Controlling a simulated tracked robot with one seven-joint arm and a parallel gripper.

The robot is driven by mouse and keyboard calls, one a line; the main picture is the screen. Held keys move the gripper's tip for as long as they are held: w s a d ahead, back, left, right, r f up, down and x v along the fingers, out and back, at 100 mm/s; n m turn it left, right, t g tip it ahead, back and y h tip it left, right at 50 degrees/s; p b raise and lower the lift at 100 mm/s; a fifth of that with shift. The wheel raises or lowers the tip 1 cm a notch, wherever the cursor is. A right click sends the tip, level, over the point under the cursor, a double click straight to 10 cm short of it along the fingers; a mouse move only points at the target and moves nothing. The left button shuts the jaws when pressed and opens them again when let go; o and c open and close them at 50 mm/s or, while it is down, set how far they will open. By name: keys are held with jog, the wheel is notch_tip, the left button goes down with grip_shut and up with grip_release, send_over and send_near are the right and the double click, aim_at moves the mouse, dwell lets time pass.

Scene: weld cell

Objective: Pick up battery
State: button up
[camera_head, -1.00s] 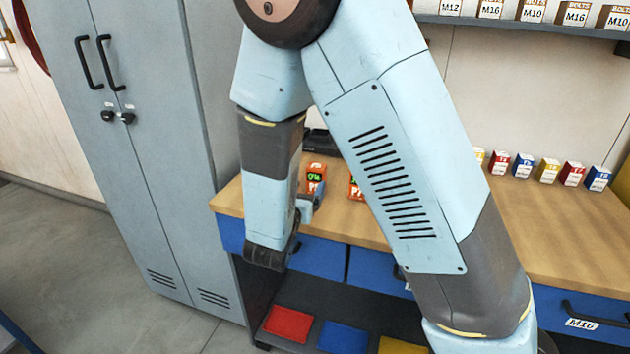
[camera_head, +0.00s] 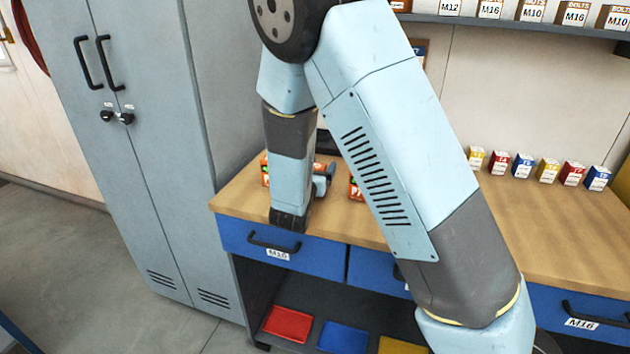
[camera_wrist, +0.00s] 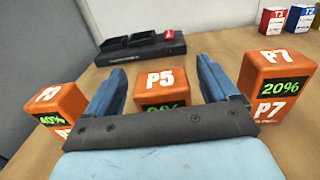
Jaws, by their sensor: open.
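Three orange batteries with green charge displays stand on the wooden bench in the wrist view: P5 (camera_wrist: 160,82) in the middle, P7 (camera_wrist: 275,85) on the right reading 20%, and one on the left (camera_wrist: 60,108) reading 40%, its label partly cut. My gripper (camera_wrist: 162,80) is open, with its blue fingers on either side of P5 in the picture. The palm hides the lower part of P5, and contact cannot be told. In the head view my gripper (camera_head: 325,178) is mostly hidden by my arm, with orange battery parts (camera_head: 265,168) beside it.
A black charger (camera_wrist: 140,47) with empty slots and a red part stands behind the batteries. Small coloured boxes (camera_head: 523,165) line the back of the bench (camera_head: 480,225). A grey cabinet (camera_head: 140,150) stands left. Blue drawers (camera_head: 320,258) are below the bench top.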

jog(key=shift+x, duration=1.1)
jog(key=shift+c, duration=0.2)
jog(key=c, duration=1.3)
jog(key=shift+r, duration=0.1)
